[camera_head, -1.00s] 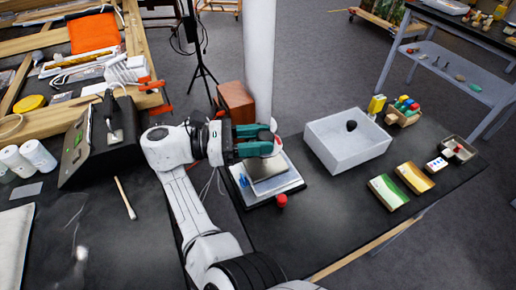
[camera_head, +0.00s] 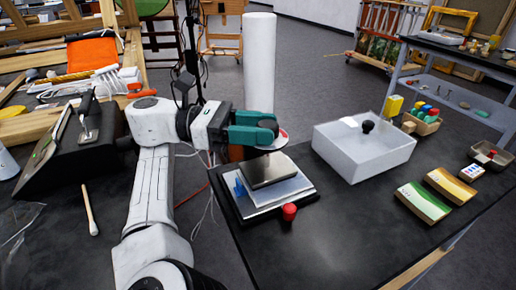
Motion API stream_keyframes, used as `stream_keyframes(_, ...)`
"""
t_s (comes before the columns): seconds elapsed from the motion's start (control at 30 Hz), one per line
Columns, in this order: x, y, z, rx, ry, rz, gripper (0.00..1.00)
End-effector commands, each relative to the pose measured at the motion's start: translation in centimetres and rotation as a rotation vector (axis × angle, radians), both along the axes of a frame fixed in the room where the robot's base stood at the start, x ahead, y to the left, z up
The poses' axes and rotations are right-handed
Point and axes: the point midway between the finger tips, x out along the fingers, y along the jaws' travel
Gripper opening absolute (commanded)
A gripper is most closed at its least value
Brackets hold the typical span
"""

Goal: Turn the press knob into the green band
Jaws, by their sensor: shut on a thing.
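The press (camera_head: 254,206) is a dark base with pale plates and a dark block (camera_head: 267,170) on top. A small red knob (camera_head: 289,212) stands at its front corner; I cannot tell whether this is the press knob. My gripper (camera_head: 270,133), with teal fingers, is over the back of the press. It is shut on a pale round piece with a red edge (camera_head: 281,142), mostly hidden by the fingers; I cannot tell what it is. The small red knob is apart from the fingers. I cannot make out a green band on the press.
A white box (camera_head: 365,155) with a black knob stands right of the press. Green and yellow cards (camera_head: 424,202) lie farther right. A black sloped device (camera_head: 75,150) and a wooden stick (camera_head: 89,211) are on the left. A white column (camera_head: 258,65) rises behind. The table in front is clear.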

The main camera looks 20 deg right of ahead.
Motion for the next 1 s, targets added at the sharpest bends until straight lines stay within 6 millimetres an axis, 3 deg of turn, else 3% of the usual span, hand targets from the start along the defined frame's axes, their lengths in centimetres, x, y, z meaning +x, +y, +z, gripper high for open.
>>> stream_keyframes(0.03, -0.02, -0.11, -0.75, 0.005, -0.001, -0.012, 0.12)
stream_keyframes(0.87, 0.02, -0.14, -0.07, 0.002, 0.0, -0.051, 0.12)
stream_keyframes(0.9, 0.01, -0.15, -0.06, 0.002, 0.0, -0.051, 0.43)
stream_keyframes(1.0, 0.02, -0.13, -0.05, 0.002, 0.0, -0.05, 0.53)
